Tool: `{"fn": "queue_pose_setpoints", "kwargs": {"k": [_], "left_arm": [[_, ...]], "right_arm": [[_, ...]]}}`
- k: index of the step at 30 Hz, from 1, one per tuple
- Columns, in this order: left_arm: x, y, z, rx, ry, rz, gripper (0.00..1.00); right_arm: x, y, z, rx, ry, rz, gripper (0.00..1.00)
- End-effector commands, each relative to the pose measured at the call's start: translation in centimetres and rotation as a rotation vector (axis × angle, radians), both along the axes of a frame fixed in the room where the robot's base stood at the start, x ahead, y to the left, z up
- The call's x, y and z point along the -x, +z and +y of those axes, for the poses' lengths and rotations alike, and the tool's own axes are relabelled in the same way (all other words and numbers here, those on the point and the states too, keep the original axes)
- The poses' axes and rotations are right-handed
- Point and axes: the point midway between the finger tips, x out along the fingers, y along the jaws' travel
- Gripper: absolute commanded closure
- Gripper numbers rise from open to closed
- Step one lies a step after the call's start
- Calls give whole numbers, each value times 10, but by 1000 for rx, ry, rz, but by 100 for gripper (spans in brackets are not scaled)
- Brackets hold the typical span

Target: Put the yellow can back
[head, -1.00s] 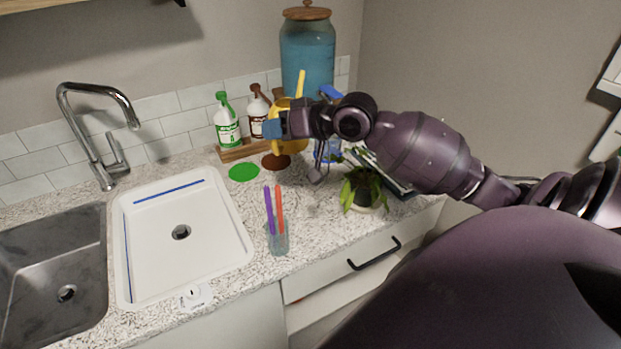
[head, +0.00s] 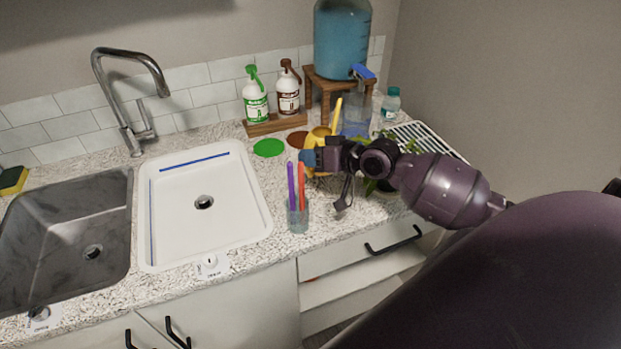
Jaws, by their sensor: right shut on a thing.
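The yellow can (head: 317,138), a watering can with a thin yellow part rising at its right, is at the back of the counter. My right gripper (head: 311,160) is shut on it and hides much of its lower body. I cannot tell whether its base touches the counter. A red-brown disc (head: 296,139) lies just left of the can, partly covered by it, and a green disc (head: 268,148) lies further left. My left gripper is not in view.
A glass with purple and orange sticks (head: 298,218) stands in front of the gripper. Behind are a green-label bottle (head: 256,103), a brown-topped bottle (head: 288,95) and a blue-filled dispenser (head: 341,45). A plant is mostly hidden behind my arm. A white tray (head: 245,240) lies left.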

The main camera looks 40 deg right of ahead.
Motion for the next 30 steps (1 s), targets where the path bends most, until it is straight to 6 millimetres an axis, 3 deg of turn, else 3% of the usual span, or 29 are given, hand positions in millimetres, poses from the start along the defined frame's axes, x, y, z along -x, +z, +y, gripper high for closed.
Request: {"fn": "queue_pose_setpoints", "kwargs": {"k": [16, 30], "left_arm": [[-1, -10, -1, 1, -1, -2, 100], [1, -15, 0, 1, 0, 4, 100]], "right_arm": [[-1, -59, 0, 0, -1, -2, 100], [0, -66, 0, 1, 1, -3, 100]]}}
